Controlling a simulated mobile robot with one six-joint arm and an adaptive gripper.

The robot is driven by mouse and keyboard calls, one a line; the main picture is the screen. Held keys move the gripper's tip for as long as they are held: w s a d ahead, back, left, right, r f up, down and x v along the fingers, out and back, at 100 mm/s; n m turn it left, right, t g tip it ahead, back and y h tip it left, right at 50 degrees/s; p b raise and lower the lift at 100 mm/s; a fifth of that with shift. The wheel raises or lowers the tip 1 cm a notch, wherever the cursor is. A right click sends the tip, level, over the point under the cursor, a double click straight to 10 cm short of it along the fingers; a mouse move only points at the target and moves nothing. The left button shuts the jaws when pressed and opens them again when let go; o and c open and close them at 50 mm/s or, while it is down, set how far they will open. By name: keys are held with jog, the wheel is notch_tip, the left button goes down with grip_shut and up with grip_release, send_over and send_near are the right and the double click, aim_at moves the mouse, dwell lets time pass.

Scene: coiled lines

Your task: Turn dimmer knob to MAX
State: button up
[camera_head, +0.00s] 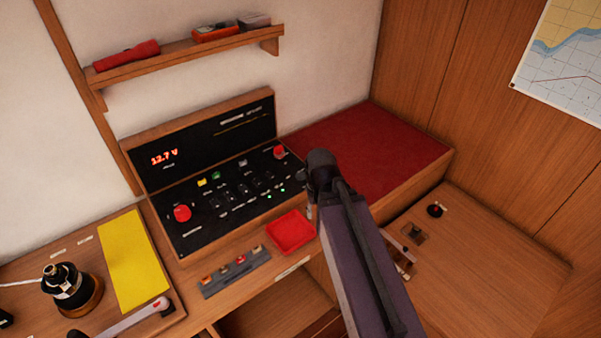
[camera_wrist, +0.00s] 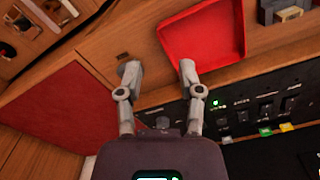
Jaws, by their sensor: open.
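The black control panel (camera_head: 222,212) stands against the wall with a red 12.7 V readout, switches and lit green lamps. It also shows in the wrist view (camera_wrist: 240,122). I cannot pick out the dimmer knob for certain. A small dark round part (camera_wrist: 163,122) shows between my fingers in the wrist view, partly hidden by the gripper body. A red knob (camera_head: 181,213) is at the panel's left, and another (camera_head: 280,151) at its upper right. My gripper (camera_wrist: 160,70) is open and empty, over the panel's right edge. In the head view my arm mostly hides it.
A red tray (camera_head: 290,233) lies in front of the panel, with a grey fuse strip (camera_head: 236,271) beside it. A red cushion (camera_head: 365,150) is at right. A shelf (camera_head: 185,52) hangs above. A yellow sheet (camera_head: 133,258) and a lamp-like object (camera_head: 72,290) are at left.

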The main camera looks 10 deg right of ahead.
aim_at(301, 173)
jog(key=shift+o, duration=0.9)
jog(key=w+r+n+p, duration=0.3)
jog(key=w+n, duration=0.4)
jog(key=w, duration=0.5)
jog(key=w+r+n+p, duration=0.3)
jog(key=w+n, duration=0.5)
jog(key=w, duration=0.4)
jog(key=shift+r+g, duration=0.15)
jog(key=shift+g, duration=0.15)
jog(key=shift+w+d+r+n, duration=0.1)
jog(key=shift+w+n, duration=0.35)
jog(key=shift+n, duration=0.05)
jog(key=shift+f, duration=0.25)
jog(key=f+b, duration=1.3)
jog(key=shift+s+f, duration=0.15)
jog(key=shift+s, duration=0.25)
jog(key=shift+b, duration=0.3)
grip_shut()
